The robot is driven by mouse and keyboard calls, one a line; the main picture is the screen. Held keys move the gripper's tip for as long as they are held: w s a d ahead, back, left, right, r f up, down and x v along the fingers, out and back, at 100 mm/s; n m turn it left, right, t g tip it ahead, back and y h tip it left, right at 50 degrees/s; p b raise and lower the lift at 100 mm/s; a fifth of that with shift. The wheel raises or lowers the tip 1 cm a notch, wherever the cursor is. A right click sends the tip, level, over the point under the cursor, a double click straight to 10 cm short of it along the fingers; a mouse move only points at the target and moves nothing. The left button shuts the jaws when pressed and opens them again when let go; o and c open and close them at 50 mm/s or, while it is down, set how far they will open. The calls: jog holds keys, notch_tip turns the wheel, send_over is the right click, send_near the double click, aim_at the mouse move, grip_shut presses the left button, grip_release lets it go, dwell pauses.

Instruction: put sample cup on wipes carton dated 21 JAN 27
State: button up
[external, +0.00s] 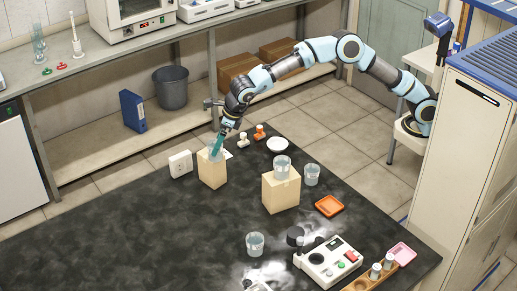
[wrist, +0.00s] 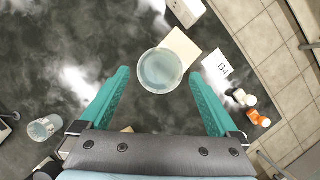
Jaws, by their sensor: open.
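My gripper (external: 218,143) is open, its teal fingers pointing down at the top of the left tan carton (external: 212,174). A clear cup (external: 214,154) stands upright on that carton. In the wrist view this cup (wrist: 160,71) appears between the open fingertips (wrist: 157,75), with a gap to each finger, and hides much of the carton top (wrist: 184,46). A second tan carton (external: 281,193) to the right bears another clear cup (external: 282,168). Other clear cups stand on the bench, one (external: 312,175) beside the second carton and one (external: 255,244) nearer the front. No carton date is readable.
A white box (external: 180,164) stands just left of the left carton. A card marked B4 (wrist: 222,69), small orange and white items (external: 260,132) and a white dish (external: 278,145) lie nearby. An orange tray (external: 329,206) and a white device (external: 330,263) are rightward. The bench's left front is clear.

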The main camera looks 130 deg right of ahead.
jog(key=b+v, duration=0.1)
jog(key=v, duration=0.7)
jog(key=shift+b, duration=0.3)
jog(key=shift+r, duration=0.1)
